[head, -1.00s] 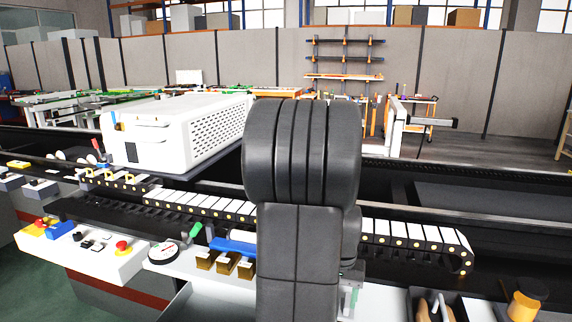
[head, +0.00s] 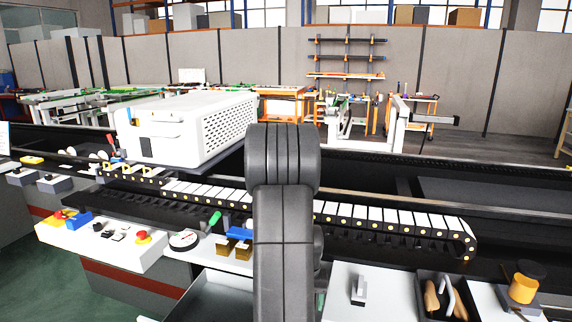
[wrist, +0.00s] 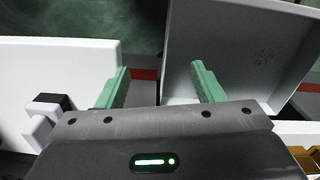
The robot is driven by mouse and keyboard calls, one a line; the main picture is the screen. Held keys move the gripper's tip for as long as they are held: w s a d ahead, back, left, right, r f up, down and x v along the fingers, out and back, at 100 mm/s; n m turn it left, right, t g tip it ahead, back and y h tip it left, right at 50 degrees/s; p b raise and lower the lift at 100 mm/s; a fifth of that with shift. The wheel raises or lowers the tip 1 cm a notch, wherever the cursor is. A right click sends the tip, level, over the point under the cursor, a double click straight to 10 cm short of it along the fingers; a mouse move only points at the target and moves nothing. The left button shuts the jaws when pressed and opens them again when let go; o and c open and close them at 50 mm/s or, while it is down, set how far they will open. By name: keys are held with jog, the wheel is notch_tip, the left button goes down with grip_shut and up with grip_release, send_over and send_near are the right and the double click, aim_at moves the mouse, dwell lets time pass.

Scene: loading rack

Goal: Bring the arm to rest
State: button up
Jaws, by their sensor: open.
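My gripper shows in the wrist view (wrist: 155,85), with its two green fingers spread apart and nothing between them. Behind the fingers are the green floor and the edge of a white surface. In the head view my arm stands in the middle and hides part of the bench. The gripper itself cannot be made out there.
A white box-shaped machine (head: 190,128) stands behind the rail at left. A segmented cable chain (head: 390,220) runs along the bench. A control panel (head: 105,240) with red buttons is at left. A black tray (head: 437,297) and an orange cylinder (head: 523,288) are at right.

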jog(key=w+a+f+b, duration=0.1)
jog(key=w+a+f, duration=0.1)
jog(key=a+f, duration=0.2)
notch_tip(320, 180, down, 3)
jog(key=shift+n, duration=0.4)
